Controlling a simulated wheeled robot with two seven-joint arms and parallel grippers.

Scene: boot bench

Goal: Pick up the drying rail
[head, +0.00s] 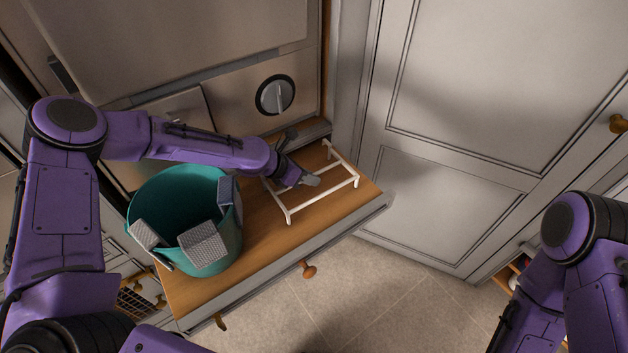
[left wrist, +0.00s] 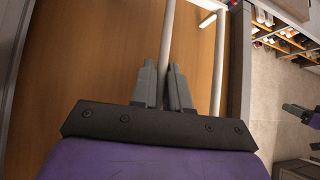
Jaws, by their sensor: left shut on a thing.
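The drying rail (head: 323,202) is a white rectangular frame with short legs. It is at the right end of the wooden bench top, and I cannot tell whether its feet touch the wood. My left gripper (head: 307,179) reaches over it from the left and is shut on one of its bars. In the left wrist view the fingers (left wrist: 166,80) close around a white bar of the rail (left wrist: 168,38), with a second bar to the right. My right arm shows at the lower right of the head view, but its gripper is out of the picture.
A teal bucket (head: 172,200) with grey blocks hung on its rim stands left of the rail on the bench (head: 262,235). A grey panelled door (head: 450,190) is to the right. A wall with a round dial (head: 275,95) is behind. Tiled floor (head: 370,290) lies clear in front.

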